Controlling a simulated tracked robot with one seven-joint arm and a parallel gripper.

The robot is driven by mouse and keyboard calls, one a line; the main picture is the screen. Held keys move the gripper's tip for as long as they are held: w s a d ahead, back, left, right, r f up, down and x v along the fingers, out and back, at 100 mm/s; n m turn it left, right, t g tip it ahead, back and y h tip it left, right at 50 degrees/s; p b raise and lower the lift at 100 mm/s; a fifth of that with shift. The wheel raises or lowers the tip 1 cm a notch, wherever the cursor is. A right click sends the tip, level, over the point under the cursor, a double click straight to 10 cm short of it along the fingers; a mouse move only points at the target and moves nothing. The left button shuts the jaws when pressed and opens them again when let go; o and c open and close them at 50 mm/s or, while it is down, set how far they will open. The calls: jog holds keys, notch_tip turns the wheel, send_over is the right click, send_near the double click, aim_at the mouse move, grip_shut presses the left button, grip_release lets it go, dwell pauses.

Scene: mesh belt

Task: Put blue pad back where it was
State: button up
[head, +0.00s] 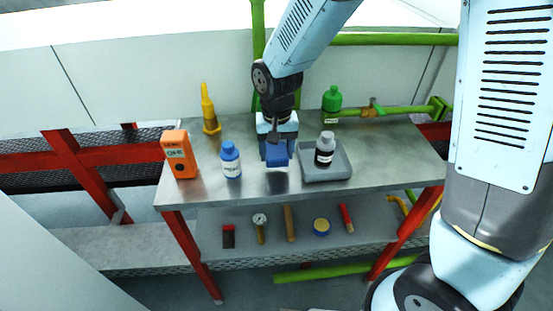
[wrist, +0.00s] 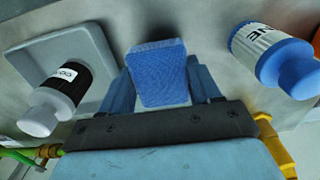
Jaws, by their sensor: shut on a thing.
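The blue pad (head: 277,153) is between the fingers of my gripper (head: 276,148), over the middle of the metal table. It also shows in the wrist view (wrist: 158,74), a textured block with a blue finger on each side. My gripper (wrist: 160,85) is shut on it. In the head view the pad seems to be just above the tabletop; I cannot tell for sure whether it touches. The pad is between the blue-capped bottle and the grey tray.
A grey tray (head: 343,172) with a black-labelled bottle (head: 324,149) is close on the right. A blue bottle (head: 231,160) and an orange device (head: 180,154) stand left. The front tabletop (head: 260,188) is clear.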

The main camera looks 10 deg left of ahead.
aim_at(275, 159)
jog(key=shift+w+a+f, duration=0.1)
jog(key=shift+a+f, duration=0.05)
jog(key=shift+f, duration=1.6)
jog(key=shift+f, duration=0.1)
jog(key=o, duration=1.2)
notch_tip(275, 159, up, 12)
jog(key=shift+r, duration=0.1)
